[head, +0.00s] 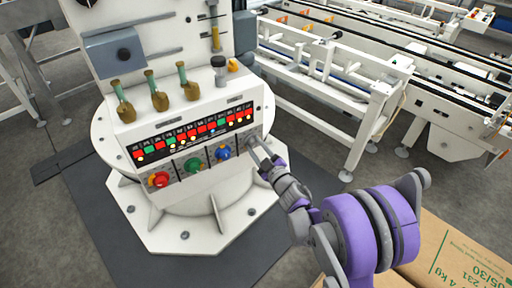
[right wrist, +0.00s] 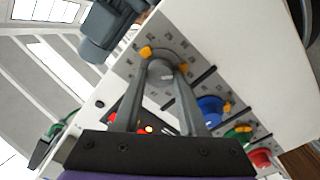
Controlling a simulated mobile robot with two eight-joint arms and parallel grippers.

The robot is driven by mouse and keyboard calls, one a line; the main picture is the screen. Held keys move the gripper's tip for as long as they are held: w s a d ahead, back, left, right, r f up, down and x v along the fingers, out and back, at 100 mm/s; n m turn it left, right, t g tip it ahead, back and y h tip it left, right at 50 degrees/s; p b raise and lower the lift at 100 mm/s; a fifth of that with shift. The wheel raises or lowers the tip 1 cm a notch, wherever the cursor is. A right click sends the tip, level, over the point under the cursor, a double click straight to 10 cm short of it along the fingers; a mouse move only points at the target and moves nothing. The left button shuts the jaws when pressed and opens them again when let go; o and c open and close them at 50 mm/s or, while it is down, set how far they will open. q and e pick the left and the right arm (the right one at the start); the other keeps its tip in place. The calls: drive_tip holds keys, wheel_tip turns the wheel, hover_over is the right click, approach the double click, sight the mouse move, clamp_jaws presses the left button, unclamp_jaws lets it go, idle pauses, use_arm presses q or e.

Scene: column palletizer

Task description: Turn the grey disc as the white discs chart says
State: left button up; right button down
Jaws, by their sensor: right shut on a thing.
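The grey disc (right wrist: 160,74) is a round knob at the end of a row of coloured knobs on the machine's sloped front panel. In the head view it sits at the right end of that row, mostly hidden by my gripper. My right gripper (head: 262,158) reaches in from the lower right and is shut on the grey disc, with one finger on each side; the fingers also show in the right wrist view (right wrist: 158,88). I cannot make out a white discs chart. My left gripper is not in view.
Red (head: 158,180), green (head: 193,164) and blue (head: 222,152) knobs stand to the left of the grey disc. A strip of coloured tiles and lights (head: 190,130) runs above them. Several levers (head: 158,97) rise higher up. A cardboard box (head: 450,250) is at lower right.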

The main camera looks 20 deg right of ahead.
drive_tip(key=n, duration=0.4)
drive_tip(key=shift+n, duration=0.4)
drive_tip(key=shift+f+n+y, duration=0.1)
drive_tip(key=shift+n+y, duration=0.3)
drive_tip(key=shift+n, duration=1.6)
drive_tip(key=shift+c, duration=2.3)
unclamp_jaws()
drive_tip(key=s+d, duration=0.1)
drive_tip(key=s, duration=0.9)
drive_tip(key=shift+s+f, duration=0.2)
drive_tip(key=shift+s, duration=0.2)
